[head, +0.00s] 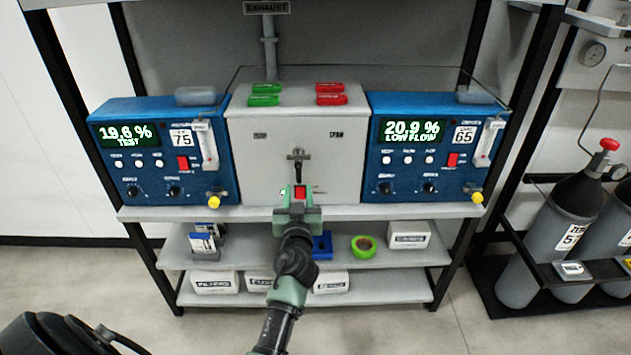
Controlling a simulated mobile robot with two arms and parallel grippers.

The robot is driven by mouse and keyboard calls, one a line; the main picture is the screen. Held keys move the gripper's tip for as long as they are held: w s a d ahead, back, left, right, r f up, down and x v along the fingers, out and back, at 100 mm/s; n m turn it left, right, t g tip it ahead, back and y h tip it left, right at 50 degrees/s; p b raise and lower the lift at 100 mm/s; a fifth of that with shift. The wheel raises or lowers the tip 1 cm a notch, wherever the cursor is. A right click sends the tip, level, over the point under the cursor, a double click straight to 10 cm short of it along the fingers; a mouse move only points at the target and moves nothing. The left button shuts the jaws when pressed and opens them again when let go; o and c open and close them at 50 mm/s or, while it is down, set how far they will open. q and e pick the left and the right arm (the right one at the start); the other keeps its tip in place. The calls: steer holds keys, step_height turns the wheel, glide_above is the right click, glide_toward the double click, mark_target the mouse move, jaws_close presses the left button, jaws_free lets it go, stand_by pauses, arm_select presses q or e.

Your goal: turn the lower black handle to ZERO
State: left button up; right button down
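A grey box (262,160) stands between two blue analysers. On its front is a metal fitting with a short knob (298,154), and below it a black handle (299,174) pointing roughly straight down. My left gripper (300,190) is in front of the box just below the black handle, with its fingers apart and a red patch visible between them. I cannot tell whether the fingers touch the handle. The word ZERO is not readable here. My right gripper is not in view.
The left blue analyser (130,170) reads 19.6 % and the right one (410,170) 20.9 %. Green and red tags (330,87) lie on the box. A shelf (390,260) below holds small boxes and green tape (363,246). Gas cylinders (560,235) stand at the right.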

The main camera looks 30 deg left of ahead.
mark_target(299, 175)
arm_select(q)
steer(key=x, duration=0.7)
steer(key=shift+f, duration=0.15)
jaws_close()
